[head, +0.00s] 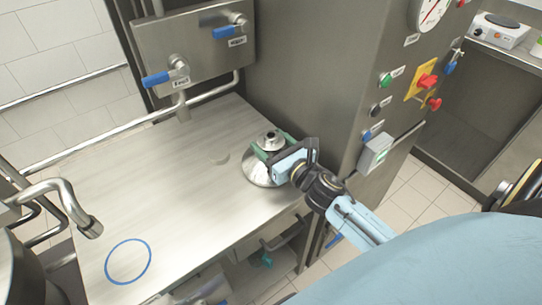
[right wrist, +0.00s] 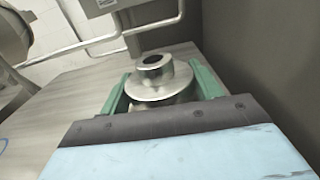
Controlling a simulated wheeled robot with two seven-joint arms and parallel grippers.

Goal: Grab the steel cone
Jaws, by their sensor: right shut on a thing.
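The steel cone (head: 258,172) stands upright on the steel worktop, near its right end by the tall cabinet. It has a wide base, a flange and a short open neck on top. My right gripper (head: 268,148) is at the cone's upper part, shut on it, with one green finger on each side. In the right wrist view, the cone (right wrist: 154,80) sits between the green fingers of my right gripper (right wrist: 162,92), and its lower part is hidden behind the gripper body. My left gripper does not show.
The steel worktop (head: 180,190) is mostly clear, with a blue ring (head: 128,261) marked at its front left. A bent pipe spout (head: 75,205) reaches in from the left. A valve box (head: 195,50) with blue handles is above the worktop. The control cabinet (head: 310,90) stands close to the right.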

